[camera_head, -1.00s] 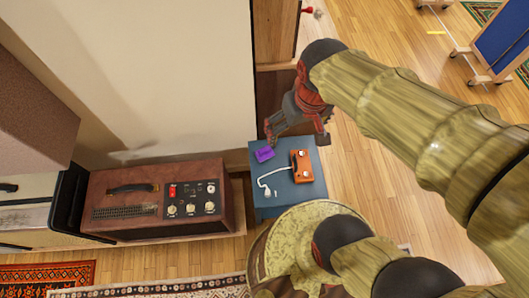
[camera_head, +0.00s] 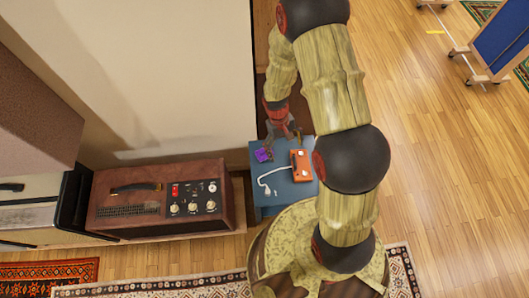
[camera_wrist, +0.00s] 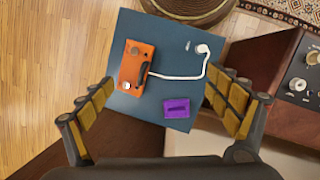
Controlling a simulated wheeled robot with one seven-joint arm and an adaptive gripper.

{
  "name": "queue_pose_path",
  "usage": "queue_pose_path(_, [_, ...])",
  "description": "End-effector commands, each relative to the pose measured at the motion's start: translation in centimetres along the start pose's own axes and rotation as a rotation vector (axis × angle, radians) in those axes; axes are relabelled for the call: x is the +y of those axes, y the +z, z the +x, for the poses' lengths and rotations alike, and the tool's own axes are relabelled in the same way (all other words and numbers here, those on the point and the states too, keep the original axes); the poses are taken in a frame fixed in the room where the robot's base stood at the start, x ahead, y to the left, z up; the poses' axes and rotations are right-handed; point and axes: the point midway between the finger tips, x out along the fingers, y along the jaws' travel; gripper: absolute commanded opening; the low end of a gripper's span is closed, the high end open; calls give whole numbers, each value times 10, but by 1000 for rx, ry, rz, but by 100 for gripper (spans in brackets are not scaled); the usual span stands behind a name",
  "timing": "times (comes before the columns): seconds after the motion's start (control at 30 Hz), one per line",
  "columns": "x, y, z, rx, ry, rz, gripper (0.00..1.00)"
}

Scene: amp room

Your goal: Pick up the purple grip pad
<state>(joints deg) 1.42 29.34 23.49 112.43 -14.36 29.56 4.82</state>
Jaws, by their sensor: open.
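The purple grip pad (camera_wrist: 177,108) lies flat on a small blue-topped table (camera_wrist: 130,60), near one corner, in the wrist view. In the head view the pad (camera_head: 263,155) shows at the table's upper left, just below my gripper (camera_head: 284,136). In the wrist view my gripper (camera_wrist: 160,115) is open, with its padded fingers wide apart. The pad lies between them, closer to the right finger, and nothing is held. The gap in height between fingers and pad is hard to judge.
An orange box (camera_wrist: 137,64) with a white cable and plug (camera_wrist: 203,49) shares the tabletop with the pad. A brown amplifier (camera_head: 158,198) stands left of the table in the head view. A pale wall panel (camera_head: 140,80) rises behind. Wooden floor is open at right.

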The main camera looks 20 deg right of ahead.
Motion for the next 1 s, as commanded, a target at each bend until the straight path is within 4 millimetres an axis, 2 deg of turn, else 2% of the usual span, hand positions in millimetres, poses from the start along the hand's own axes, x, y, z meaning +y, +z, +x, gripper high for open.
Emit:
queue_pose_path(0.03, [-2, -5, 25, -10, -1, -10, 89])
queue_pose_path(0.2, [-9, -28, 96, 13, -7, -43, 89])
queue_pose_path(0.37, [-19, -54, 151, 77, -21, -70, 89])
queue_pose_path(0.43, [-24, -75, 170, 134, -32, -82, 89])
queue_pose_path(0.47, [-26, -89, 173, 172, -36, -84, 89])
queue_pose_path(0.53, [-27, -122, 166, 262, -44, -89, 89])
queue_pose_path(0.6, [-29, -148, 156, 335, -54, -90, 89])
queue_pose_path(0.63, [-30, -154, 153, 356, -59, -89, 89])
queue_pose_path(0.8, [-37, -169, 150, 414, -82, -73, 89])
queue_pose_path(1.0, [-39, -178, 169, 414, -83, -65, 89])
